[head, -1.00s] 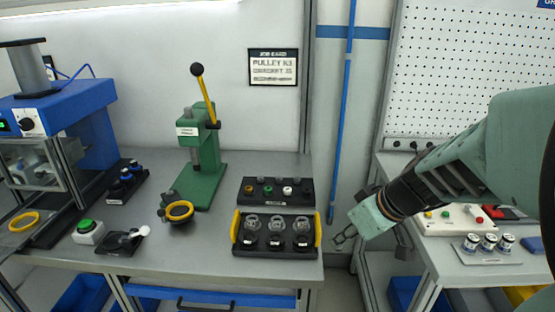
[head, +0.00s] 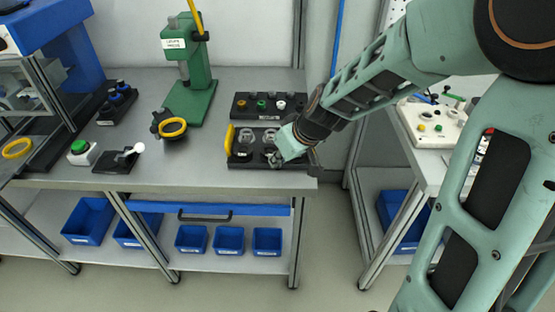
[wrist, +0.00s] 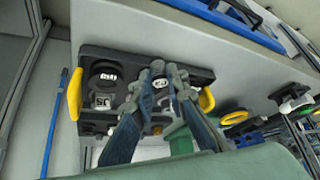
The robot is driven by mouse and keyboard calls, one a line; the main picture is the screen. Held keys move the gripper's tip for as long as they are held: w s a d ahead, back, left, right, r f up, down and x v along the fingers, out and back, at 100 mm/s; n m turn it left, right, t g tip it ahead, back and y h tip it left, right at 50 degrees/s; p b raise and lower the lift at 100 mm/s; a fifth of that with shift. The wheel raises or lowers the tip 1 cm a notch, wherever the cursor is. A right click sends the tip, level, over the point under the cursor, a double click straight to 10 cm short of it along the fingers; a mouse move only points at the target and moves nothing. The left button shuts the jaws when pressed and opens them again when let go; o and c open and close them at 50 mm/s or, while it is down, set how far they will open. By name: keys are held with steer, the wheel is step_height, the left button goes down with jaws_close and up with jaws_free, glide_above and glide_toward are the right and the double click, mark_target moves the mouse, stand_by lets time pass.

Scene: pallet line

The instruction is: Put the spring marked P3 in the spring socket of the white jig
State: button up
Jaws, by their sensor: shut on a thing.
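The black tray (head: 237,164) with yellow end handles stands at the bench's front right; it also shows in the wrist view (wrist: 128,62). It has ring-like parts and white-labelled places. My gripper (head: 274,158) is down at the tray's right part. In the wrist view my gripper (wrist: 158,82) is shut on a small part at a tray place, most likely a spring. The fingers hide most of it, and I cannot read its mark as P3. A white block (head: 438,124) with coloured knobs stands on the right bench, possibly the white jig; its spring socket cannot be made out.
A black rack (head: 268,105) with coloured tops stands just behind the tray. A green press (head: 190,80), a black fixture with yellow ring (head: 172,128) and a green button box (head: 82,152) are to the left. A gap separates the two benches.

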mark_target(279, 167)
steer(key=shift+w+a+f, duration=0.1)
steer(key=shift+a+f, duration=0.2)
steer(key=shift+f, duration=0.3)
steer(key=shift+f+b, duration=0.45)
steer(key=shift+f, duration=0.95)
steer(key=o, duration=0.8)
steer(key=shift+o, duration=0.2)
